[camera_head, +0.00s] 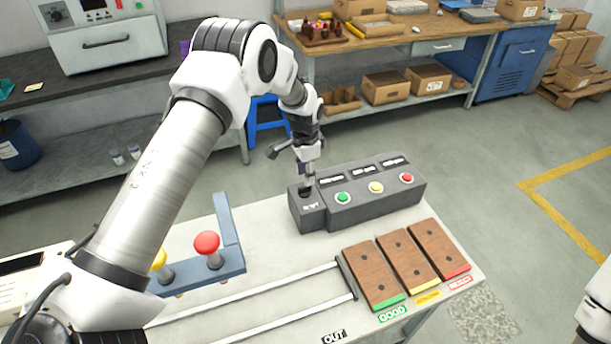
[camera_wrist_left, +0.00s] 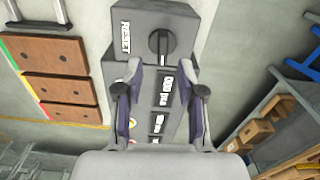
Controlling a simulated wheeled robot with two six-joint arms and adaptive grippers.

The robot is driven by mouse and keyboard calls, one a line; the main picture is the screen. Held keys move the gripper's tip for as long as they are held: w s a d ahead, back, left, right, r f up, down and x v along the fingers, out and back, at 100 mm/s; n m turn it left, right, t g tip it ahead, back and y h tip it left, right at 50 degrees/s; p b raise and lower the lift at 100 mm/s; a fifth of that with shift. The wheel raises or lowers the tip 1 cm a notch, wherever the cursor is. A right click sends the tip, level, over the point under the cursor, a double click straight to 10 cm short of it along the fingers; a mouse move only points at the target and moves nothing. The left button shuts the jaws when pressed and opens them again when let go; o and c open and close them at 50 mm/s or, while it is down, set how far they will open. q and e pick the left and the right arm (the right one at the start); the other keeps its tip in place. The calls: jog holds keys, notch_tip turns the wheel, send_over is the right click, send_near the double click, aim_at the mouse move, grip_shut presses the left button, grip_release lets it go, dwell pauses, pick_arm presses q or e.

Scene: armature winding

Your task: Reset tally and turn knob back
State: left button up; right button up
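A dark grey control box (camera_head: 372,196) stands on the bench, with green, yellow and red buttons and small label displays. A lower section at its left end (camera_head: 308,212) carries a black rotary knob (camera_wrist_left: 162,42), with a white RESET label (camera_wrist_left: 125,37) beside it in the left wrist view. My left gripper (camera_head: 305,177) points down at this end in the head view. In the left wrist view its two fingers (camera_wrist_left: 162,75) are apart, with the knob just beyond and between the tips; contact cannot be told. My right gripper is out of view.
Three wooden trays (camera_head: 420,254) with green, yellow and red edges lie in front of the box. A blue-grey bracket with a red-topped lever (camera_head: 207,243) stands left of it. Two pale rails (camera_head: 265,299) run across the bench. Bare bench surface lies between.

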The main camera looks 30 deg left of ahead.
aim_at(304, 187)
pick_arm(q)
jog(key=f, duration=0.1)
jog(key=f+p, duration=0.1)
jog(key=f, duration=0.1)
jog(key=shift+s, duration=0.3)
jog(key=f, duration=0.1)
jog(key=w+f, duration=0.1)
jog(key=shift+w+a+f, duration=0.2)
jog(key=shift+a+f, duration=0.15)
jog(key=shift+s+d+r, duration=0.1)
jog(key=shift+s+r, duration=0.05)
jog(key=shift+s+d+r, duration=0.2)
jog(key=shift+s+r, duration=0.1)
grip_shut()
jog(key=shift+a+f, duration=0.15)
